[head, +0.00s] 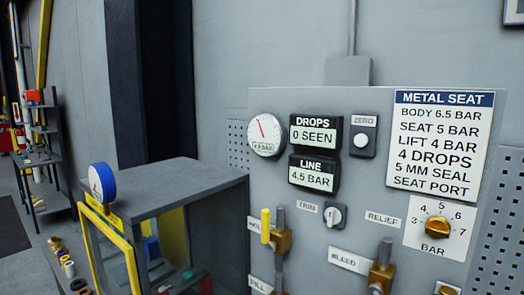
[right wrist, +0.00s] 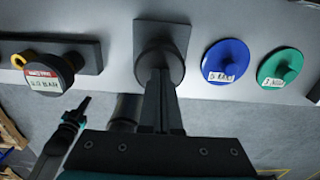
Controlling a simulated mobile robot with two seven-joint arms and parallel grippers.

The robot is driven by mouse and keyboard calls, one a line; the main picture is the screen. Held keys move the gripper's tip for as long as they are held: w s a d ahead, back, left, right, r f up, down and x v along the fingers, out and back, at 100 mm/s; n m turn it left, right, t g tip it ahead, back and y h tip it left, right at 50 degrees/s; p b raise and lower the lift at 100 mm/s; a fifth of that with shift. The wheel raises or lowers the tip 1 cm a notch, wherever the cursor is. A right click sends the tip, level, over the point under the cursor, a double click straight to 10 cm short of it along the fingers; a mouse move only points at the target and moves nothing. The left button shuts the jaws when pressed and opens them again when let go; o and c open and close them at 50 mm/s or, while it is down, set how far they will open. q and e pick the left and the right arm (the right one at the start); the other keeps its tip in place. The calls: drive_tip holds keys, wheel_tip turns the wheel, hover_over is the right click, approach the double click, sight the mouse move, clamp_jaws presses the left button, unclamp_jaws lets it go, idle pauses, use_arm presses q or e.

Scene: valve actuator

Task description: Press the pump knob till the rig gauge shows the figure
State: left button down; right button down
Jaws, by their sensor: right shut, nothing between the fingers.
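In the right wrist view a dark round knob (right wrist: 160,66) sits on a square plate; its label, if any, is hidden. My right gripper (right wrist: 160,88) is shut and empty, its fingertips at the knob's face; I cannot tell whether they touch. In the head view the round white gauge (head: 265,135) has a red needle tilted up-left and a small figure too blurred to be sure of. The LINE display (head: 313,175) reads 4.5 BAR and the DROPS display (head: 315,134) reads 0 SEEN. A dark, teal-banded shape (right wrist: 72,122) at left may be my left gripper.
The METAL SEAT card (head: 441,145) lists body 6.5 bar, seat 5 bar, lift 4 bar. Blue (right wrist: 227,62) and green (right wrist: 280,68) discs stand right of the dark knob, a round BAR readout (right wrist: 48,76) left.

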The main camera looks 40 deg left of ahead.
drive_tip(key=shift+f+b, duration=0.45)
drive_tip(key=shift+f, duration=0.45)
drive_tip(key=shift+r+p, duration=1.4)
drive_tip(key=shift+p, duration=0.1)
drive_tip(key=shift+r, duration=1)
drive_tip(key=shift+f, duration=0.1)
